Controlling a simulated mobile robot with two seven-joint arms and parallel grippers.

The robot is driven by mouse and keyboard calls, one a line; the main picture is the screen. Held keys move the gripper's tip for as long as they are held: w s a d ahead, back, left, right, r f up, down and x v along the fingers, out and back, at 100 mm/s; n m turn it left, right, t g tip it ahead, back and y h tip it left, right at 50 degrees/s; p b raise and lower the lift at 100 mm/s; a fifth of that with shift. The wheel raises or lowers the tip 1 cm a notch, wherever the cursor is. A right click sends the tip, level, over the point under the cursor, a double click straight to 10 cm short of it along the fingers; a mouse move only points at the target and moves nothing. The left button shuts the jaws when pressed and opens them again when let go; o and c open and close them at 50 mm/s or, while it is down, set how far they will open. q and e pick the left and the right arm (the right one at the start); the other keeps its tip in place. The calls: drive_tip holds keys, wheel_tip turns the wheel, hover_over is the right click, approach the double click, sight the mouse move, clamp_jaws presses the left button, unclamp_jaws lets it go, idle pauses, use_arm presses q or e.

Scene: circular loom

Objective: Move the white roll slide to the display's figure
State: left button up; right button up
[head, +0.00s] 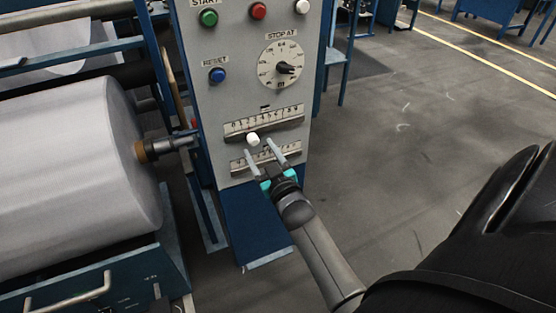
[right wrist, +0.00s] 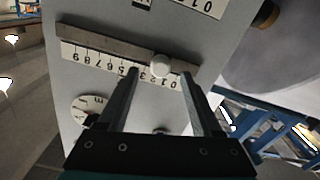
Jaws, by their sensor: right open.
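The white roll slide is a small white knob (head: 253,139) on the slot under the upper number scale (head: 235,127) of the grey control panel. In the right wrist view, where the digits are upside down, the knob (right wrist: 160,65) sits toward the low-number end, near 2. My right gripper (head: 261,150) is open in front of the panel. In the right wrist view its fingertips (right wrist: 160,73) lie on either side of the knob; I cannot tell whether they touch it. Small dark windows show on the panel, but no display figure is readable. My left gripper is not in view.
A second scale (head: 290,155) lies just below, partly hidden by my gripper. Above are the STOP AT dial (head: 280,64), blue RESET button (head: 217,75), green START button (head: 208,17) and red button (head: 258,10).

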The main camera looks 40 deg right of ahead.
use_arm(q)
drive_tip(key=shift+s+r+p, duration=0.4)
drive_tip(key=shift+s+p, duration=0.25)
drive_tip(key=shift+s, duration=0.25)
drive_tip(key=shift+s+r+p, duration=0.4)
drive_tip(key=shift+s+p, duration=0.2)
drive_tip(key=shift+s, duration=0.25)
use_arm(e)
drive_tip(key=v, duration=1.1)
drive_tip(key=shift+s, duration=0.4)
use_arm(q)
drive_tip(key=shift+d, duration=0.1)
